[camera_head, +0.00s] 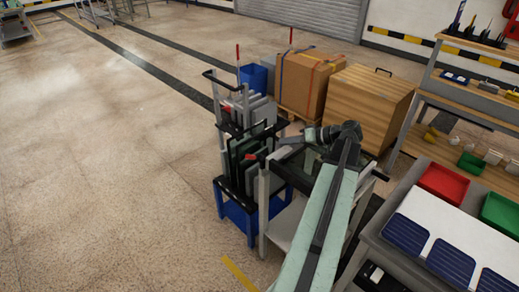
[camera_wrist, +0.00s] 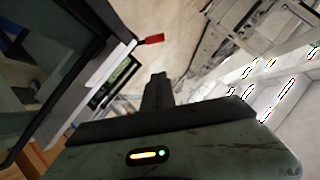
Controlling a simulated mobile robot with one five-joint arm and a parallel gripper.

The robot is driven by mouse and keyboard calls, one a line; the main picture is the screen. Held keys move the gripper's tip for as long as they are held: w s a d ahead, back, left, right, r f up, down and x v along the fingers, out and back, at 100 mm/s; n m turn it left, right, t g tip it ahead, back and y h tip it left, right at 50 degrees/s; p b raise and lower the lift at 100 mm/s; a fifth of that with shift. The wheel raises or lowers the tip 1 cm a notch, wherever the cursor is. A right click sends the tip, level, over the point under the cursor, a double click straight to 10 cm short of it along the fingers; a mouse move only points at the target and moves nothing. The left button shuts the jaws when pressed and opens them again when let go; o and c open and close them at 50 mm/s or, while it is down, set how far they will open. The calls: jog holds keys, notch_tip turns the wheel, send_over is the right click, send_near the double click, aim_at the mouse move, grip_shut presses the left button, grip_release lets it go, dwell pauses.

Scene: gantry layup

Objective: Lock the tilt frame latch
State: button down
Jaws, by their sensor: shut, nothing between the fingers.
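The tilt frame (camera_head: 283,171) is a dark panel with a grey border on a grey stand, left of my arm in the head view. It fills the left of the wrist view (camera_wrist: 77,92), its edge slanting. A red-tipped latch lever (camera_wrist: 152,39) sticks out from the frame's upper corner. Its red tip also shows in the head view (camera_head: 250,157) at the frame's left corner. My gripper (camera_head: 283,140) is shut and empty, beside and above the frame. In the wrist view its fingertips (camera_wrist: 158,76) are below the red tip, apart from it in the picture.
A blue cart with upright panels (camera_head: 236,208) stands close left of the frame. Wooden crates (camera_head: 372,106) stand behind. A workbench with a red bin (camera_head: 443,182) and dark panels is at right. Open floor (camera_head: 110,190) lies to the left.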

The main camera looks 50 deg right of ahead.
jog(key=b, duration=0.5)
send_over(253, 157)
jog(key=s+d, duration=0.2)
jog(key=d, duration=0.2)
jog(key=f, duration=0.5)
jog(key=shift+s+a, duration=0.15)
jog(key=shift+s, duration=0.05)
jog(key=a+f+b, duration=0.2)
jog(key=shift+w+a+f+b, duration=0.15)
jog(key=shift+w+f+b, duration=0.2)
